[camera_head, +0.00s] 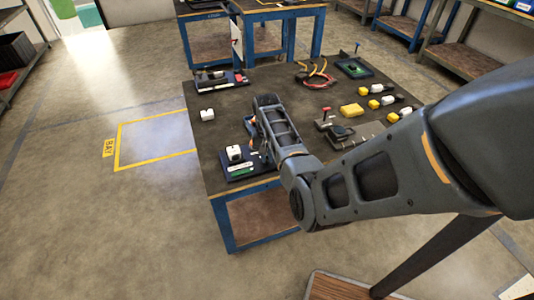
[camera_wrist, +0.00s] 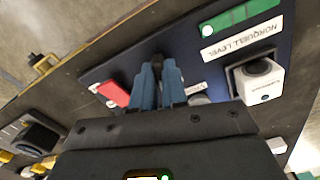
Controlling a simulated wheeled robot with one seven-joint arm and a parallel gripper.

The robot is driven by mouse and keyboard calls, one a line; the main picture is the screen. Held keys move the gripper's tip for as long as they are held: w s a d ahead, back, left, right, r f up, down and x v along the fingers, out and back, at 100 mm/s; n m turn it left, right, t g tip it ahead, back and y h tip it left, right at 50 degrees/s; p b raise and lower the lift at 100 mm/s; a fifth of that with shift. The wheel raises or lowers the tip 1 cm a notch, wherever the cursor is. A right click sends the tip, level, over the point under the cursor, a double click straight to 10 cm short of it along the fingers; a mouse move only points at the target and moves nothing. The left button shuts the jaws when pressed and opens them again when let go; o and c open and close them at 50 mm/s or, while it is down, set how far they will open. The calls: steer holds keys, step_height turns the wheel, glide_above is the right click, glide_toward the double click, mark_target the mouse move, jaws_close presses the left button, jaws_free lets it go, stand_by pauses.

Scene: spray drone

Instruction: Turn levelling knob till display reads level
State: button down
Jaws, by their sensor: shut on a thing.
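The levelling unit is a dark blue panel (camera_wrist: 208,62) near the table's front left corner; it also shows in the head view (camera_head: 262,170). It carries a green display (camera_wrist: 240,19), too small and oblique to read, above a white label reading NORQUELL LEVEL (camera_wrist: 242,39). A white block (camera_wrist: 258,82) with a round top sits beside the label. My gripper (camera_wrist: 158,70) has its blue fingers closed around a small dark knob (camera_wrist: 157,59), of which only the tip shows. In the head view my arm hides most of the fingers and the knob.
A red piece (camera_wrist: 113,93) lies close beside the fingers. The floor left of the table is clear.

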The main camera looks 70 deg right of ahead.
steer(key=shift+m+p, duration=0.3)
steer(key=shift+m, duration=0.9)
steer(key=c, duration=1.2)
jaws_free()
steer(key=shift+o, duration=0.2)
steer(key=shift+r, duration=3.95)
steer(key=shift+f, duration=0.1)
